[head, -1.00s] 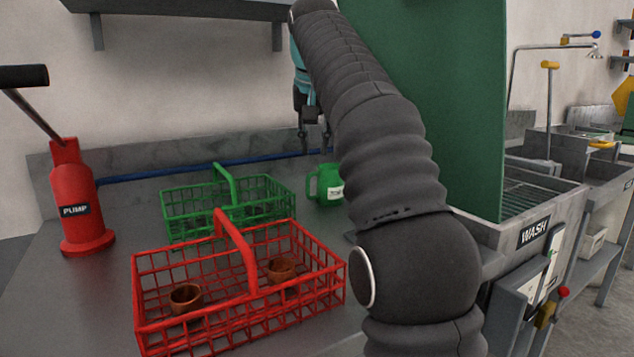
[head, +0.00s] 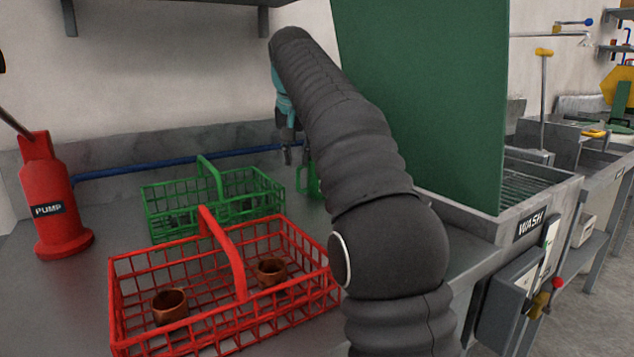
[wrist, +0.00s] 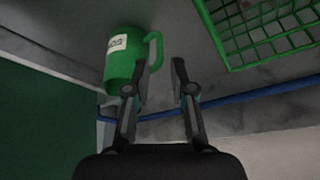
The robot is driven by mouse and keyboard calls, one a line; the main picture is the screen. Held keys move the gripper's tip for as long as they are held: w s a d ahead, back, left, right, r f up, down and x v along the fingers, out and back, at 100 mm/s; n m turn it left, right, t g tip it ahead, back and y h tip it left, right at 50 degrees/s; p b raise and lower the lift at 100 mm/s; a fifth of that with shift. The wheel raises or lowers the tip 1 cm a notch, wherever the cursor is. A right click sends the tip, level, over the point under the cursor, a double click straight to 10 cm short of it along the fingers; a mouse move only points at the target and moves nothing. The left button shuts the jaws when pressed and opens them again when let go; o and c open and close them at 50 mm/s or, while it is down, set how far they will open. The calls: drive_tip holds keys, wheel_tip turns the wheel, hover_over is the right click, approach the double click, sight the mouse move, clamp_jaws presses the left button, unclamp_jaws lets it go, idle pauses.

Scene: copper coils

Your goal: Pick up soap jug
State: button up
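The soap jug is green with a white label and a loop handle. In the wrist view the jug (wrist: 121,62) stands on the counter, left of centre, with its handle at the right, in line with the gap between the fingertips. My gripper (wrist: 160,68) is open and empty, with the left finger overlapping the jug in the picture. In the head view my gripper (head: 296,156) is just above and left of the visible part of the jug (head: 312,182). My arm hides most of the jug there. I cannot tell whether a finger touches it.
A green wire basket (head: 160,208) stands left of the jug, and a red wire basket (head: 120,290) with two copper-coloured cups is in front. A red pump (head: 52,215) is at the left. A green panel (head: 440,100) and wash sink (head: 545,205) are at the right.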

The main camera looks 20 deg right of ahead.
sight(298, 177)
drive_tip(key=shift+b+x, duration=0.75)
drive_tip(key=shift+x, duration=2.7)
clamp_jaws()
drive_tip(key=shift+r, duration=0.1)
